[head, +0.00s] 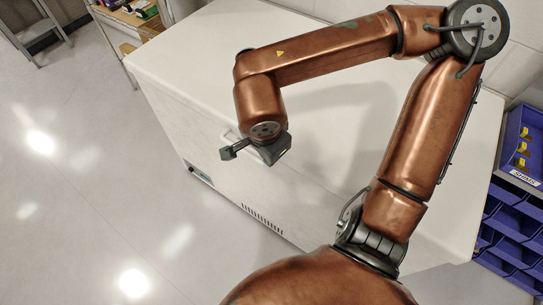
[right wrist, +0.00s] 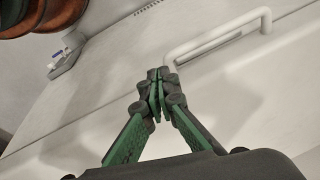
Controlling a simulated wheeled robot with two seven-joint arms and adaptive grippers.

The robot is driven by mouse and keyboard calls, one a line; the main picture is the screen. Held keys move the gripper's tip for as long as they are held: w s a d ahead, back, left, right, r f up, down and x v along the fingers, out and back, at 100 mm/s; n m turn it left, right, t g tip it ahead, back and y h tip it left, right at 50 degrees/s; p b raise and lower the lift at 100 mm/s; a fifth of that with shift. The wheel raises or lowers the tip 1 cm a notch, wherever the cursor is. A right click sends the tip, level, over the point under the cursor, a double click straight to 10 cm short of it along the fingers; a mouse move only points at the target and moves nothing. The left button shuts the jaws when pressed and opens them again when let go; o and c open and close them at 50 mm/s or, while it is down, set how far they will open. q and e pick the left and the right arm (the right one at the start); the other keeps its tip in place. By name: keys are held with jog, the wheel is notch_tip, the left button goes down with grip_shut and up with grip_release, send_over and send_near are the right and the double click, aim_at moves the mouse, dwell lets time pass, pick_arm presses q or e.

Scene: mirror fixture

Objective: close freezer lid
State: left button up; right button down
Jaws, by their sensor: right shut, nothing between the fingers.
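The white chest freezer (head: 200,135) stands in the middle of the head view. Its lid (head: 200,50) lies flat over the top, and in the right wrist view only a thin dark seam shows between lid and body. A white bar handle (right wrist: 220,36) sits by that seam; it is partly hidden in the head view. In the right wrist view the green and black fingers of my right gripper (right wrist: 160,82) are shut and empty, close to the handle's near end; contact cannot be told. My left gripper is out of view.
Blue bins (head: 510,215) stand against the right side of the freezer. A wooden table (head: 125,22) with items is behind it at the top left. The grey floor (head: 80,170) left of the freezer is clear. A white wall is behind.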

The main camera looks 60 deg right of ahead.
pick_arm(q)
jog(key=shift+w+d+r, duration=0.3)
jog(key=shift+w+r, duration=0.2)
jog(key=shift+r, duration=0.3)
pick_arm(e)
jog(key=a+r, duration=0.2)
jog(key=a, duration=0.6)
jog(key=shift+a, duration=0.35)
